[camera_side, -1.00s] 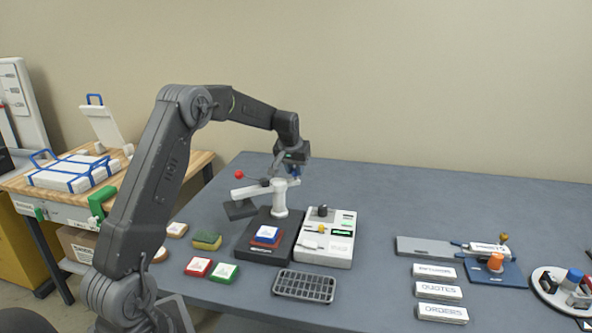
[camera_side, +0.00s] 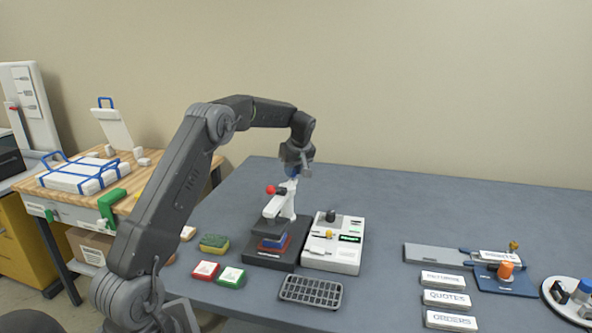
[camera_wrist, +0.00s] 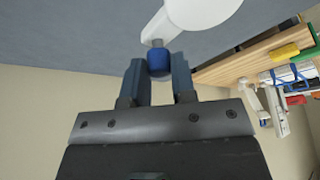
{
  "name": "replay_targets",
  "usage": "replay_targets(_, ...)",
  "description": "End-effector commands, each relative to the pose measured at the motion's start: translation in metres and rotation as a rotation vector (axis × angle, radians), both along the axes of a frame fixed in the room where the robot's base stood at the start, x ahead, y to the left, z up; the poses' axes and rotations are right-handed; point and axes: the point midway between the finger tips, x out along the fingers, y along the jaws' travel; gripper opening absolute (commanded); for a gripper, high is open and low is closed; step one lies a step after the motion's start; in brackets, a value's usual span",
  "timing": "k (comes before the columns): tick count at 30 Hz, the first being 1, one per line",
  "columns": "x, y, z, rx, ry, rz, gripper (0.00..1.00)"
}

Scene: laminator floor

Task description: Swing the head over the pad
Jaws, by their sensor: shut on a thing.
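The press has a white post (camera_side: 289,203) on a black base (camera_side: 262,258). Its white swing arm (camera_side: 275,207) carries a dark head (camera_side: 264,228), which is above the blue pad (camera_side: 274,242) on a red piece. I cannot tell whether the head touches the pad. A red ball knob (camera_side: 270,190) shows near the top of the arm. My gripper (camera_side: 291,172) is at the post's top, shut on a blue knob (camera_wrist: 159,62) on a short grey stem, at the arm's end in the wrist view.
A white control box (camera_side: 333,250) stands right of the press. A dark grid tray (camera_side: 311,291), a red block (camera_side: 206,270), a green block (camera_side: 231,277) and a sponge (camera_side: 214,243) lie in front and left. The table between the box and the labelled blocks is clear.

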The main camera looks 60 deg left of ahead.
Motion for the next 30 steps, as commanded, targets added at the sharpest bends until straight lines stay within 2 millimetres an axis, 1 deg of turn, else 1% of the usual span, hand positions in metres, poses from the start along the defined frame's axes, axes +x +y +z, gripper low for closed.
replay_targets(7,-0.0025,0.0036,0.0006,0.001,-0.002,0.066,0.0)
replay_targets(21,-0.0035,0.0043,0.0005,0.001,-0.001,0.082,0.0)
replay_targets(22,-0.0035,0.0044,0.0004,0.001,-0.001,0.082,0.25)
replay_targets(29,-0.0032,0.0038,0.0003,0.0,-0.001,0.08,0.47)
replay_targets(30,-0.0032,0.0036,0.0002,0.0,-0.001,0.08,0.48)
